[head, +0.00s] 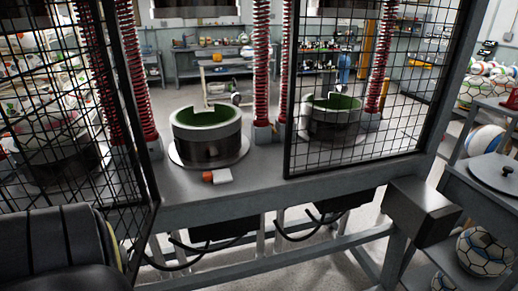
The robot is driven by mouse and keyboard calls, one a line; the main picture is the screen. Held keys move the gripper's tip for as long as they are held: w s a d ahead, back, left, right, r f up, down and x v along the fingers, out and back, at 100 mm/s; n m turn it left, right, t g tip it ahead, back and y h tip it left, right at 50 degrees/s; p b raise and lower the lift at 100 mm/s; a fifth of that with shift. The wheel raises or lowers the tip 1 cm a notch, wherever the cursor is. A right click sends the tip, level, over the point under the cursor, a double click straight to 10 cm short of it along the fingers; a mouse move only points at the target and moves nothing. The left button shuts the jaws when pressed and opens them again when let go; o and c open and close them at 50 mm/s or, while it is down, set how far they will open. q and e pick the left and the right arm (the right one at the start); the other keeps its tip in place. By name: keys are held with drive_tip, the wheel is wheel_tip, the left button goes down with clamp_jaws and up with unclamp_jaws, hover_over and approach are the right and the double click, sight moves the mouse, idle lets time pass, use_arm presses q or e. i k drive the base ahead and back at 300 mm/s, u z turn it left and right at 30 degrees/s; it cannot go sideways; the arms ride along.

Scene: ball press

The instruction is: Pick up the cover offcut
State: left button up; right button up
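A small white piece with an orange-red end, which looks like the cover offcut (217,176), lies on the grey press table (185,188). It is near the table's front edge, just in front of the middle round mould (208,150), and appears apart from the mould's base plate. The mould is open at the top, with a pale rim and a green inside. Neither of my grippers shows in the head view, and nothing is seen touching the offcut.
Black mesh guards stand left (75,90) and right (365,80) of the opening before the middle mould. Red springs (262,65) rise behind it. A second mould (333,115) sits behind the right mesh. A grey side table (480,185) with balls stands at right.

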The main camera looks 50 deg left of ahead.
sight(222, 176)
drive_tip(key=i, duration=0.65)
drive_tip(key=u, duration=3.25)
drive_tip(key=i, duration=0.5)
drive_tip(key=z, duration=0.05)
